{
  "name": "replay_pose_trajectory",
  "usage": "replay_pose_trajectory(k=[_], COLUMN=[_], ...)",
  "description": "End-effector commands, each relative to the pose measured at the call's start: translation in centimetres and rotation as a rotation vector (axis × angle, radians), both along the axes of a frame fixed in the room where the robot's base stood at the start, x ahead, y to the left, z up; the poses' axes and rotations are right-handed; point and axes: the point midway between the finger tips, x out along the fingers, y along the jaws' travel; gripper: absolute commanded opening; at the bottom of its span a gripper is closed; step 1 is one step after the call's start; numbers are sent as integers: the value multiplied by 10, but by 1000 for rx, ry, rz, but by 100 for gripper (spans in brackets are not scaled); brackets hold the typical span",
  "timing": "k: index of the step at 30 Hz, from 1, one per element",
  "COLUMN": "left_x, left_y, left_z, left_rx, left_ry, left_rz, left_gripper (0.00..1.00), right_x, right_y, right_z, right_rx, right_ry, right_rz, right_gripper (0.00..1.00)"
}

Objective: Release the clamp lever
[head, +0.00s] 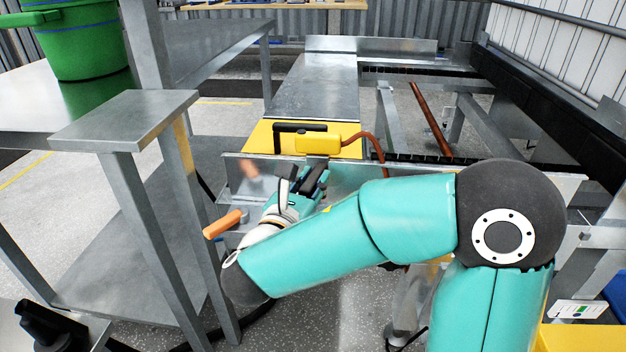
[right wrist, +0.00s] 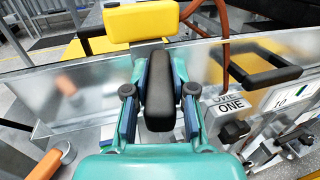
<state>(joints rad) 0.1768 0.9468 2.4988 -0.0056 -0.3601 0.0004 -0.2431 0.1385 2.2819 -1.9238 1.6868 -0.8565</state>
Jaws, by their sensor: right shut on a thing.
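The clamp lever, a black rounded grip (right wrist: 160,92), stands between the fingers of my right gripper (right wrist: 158,105) in the right wrist view. The fingers press on it from both sides. In the head view my right gripper (head: 303,184) is at the metal front panel (head: 345,172), below a yellow block. The lever's lower end and its pivot are hidden by the gripper. My left gripper is in neither view.
The yellow block (head: 318,143) with a red-brown hose sits just above the gripper. An orange handle (head: 222,224) sticks out left of my wrist. A steel stand (head: 125,120) is close on the left. A black bar handle (right wrist: 265,78) and labels lie right of the gripper.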

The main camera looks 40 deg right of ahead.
Motion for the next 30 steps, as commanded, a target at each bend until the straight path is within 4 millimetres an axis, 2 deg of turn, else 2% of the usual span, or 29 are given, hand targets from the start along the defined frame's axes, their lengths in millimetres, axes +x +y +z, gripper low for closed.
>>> replay_pose_trajectory(k=[14, 23, 30], left_x=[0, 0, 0], left_y=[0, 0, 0], left_z=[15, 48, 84], left_rx=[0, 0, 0], left_ry=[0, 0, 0], left_rz=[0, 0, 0], left_gripper=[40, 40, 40], right_x=[2, 3, 3], right_y=[3, 3, 3], right_z=[2, 5, 7], right_rx=[0, -1, -1], right_ry=[2, 6, 6], right_rz=[-92, -287, -413], right_gripper=[0, 0, 0])
